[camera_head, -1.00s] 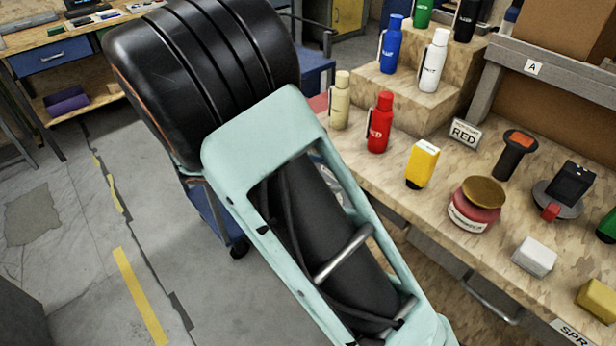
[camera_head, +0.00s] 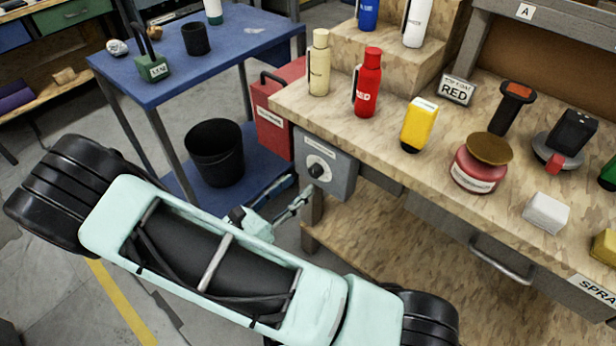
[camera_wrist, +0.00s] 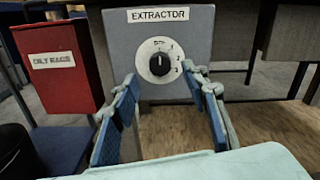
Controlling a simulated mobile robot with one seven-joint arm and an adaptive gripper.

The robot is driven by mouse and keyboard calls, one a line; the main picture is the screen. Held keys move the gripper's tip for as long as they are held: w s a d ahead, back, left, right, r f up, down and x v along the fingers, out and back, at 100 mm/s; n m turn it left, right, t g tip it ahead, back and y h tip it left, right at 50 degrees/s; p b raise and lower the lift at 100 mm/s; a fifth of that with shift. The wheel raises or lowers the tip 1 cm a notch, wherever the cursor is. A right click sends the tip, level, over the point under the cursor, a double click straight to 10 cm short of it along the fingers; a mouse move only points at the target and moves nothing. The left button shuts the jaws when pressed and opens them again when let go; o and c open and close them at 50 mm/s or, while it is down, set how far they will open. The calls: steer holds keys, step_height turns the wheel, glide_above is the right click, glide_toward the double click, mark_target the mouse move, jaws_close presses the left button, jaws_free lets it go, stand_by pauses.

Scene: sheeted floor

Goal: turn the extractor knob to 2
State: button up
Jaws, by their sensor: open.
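The extractor box is a grey box (camera_wrist: 203,25) labelled EXTRACTOR, mounted at the bench's end. Its black knob (camera_wrist: 159,65) sits on a round white dial with number marks along the right side. The knob's ridge looks roughly vertical; the exact setting is too small to read surely. The box (camera_head: 343,178) and knob (camera_head: 316,171) also show in the head view. My gripper (camera_wrist: 160,80) is open and empty, its blue-padded fingers on either side of the knob in the wrist view, apart from it. It shows in the head view (camera_head: 296,197), just below and left of the box.
A red OILY RAGS bin (camera_wrist: 55,66) stands left of the box. A blue cart (camera_head: 225,55) with a black bucket (camera_head: 215,152) stands further left. The wooden bench (camera_head: 385,140) above carries bottles and a yellow container (camera_head: 419,124). A wooden shelf lies below.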

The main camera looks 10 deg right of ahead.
mark_target(312, 173)
steer(key=x, duration=0.5)
steer(key=shift+w+d+b, duration=0.15)
steer(key=shift+d+b, duration=0.05)
steer(key=shift+b, duration=0.1)
jaws_close()
